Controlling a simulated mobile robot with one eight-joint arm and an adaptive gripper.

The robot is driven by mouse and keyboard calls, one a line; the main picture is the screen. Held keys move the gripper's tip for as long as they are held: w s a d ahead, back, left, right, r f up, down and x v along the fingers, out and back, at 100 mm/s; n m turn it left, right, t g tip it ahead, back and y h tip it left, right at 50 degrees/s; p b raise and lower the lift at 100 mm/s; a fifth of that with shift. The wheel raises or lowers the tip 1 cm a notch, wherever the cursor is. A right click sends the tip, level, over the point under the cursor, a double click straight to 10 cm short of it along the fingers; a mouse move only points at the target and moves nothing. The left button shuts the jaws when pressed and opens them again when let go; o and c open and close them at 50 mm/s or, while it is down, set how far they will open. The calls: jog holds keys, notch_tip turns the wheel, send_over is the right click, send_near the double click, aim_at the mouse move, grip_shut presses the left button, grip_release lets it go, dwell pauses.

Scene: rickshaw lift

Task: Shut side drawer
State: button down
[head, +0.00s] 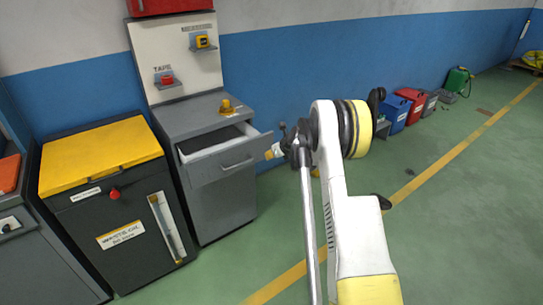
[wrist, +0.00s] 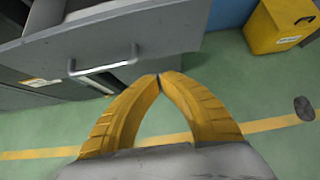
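The side drawer (head: 222,160) is the grey top drawer of a grey cabinet (head: 222,203). It is pulled out, and its inside shows. Its front (wrist: 130,35) with a bar handle (wrist: 105,69) fills the upper left of the wrist view. My gripper (wrist: 158,76) has yellow fingers whose tips meet, with nothing seen between them. In the wrist view the tips overlap the lower edge of the drawer front, right of the handle. In the head view my gripper (head: 272,152) is by the right end of the drawer front. I cannot tell whether it touches.
A black waste-oil bin (head: 125,225) with a yellow lid stands left of the cabinet. A yellow object (head: 228,106) lies on the cabinet top. Several cans and boxes, including a blue one (head: 395,112), line the wall at right. The green floor in front is clear.

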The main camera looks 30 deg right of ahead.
aim_at(257, 155)
jog(key=b+x, duration=0.1)
jog(key=x, duration=0.2)
jog(key=w+r+b+x, duration=0.1)
jog(key=x, duration=0.2)
jog(key=b+x, duration=0.1)
jog(key=x, duration=0.1)
jog(key=shift+w+f, duration=0.1)
jog(key=shift+w, duration=0.35)
jog(key=shift+w+b, duration=0.35)
jog(key=shift+w, duration=0.15)
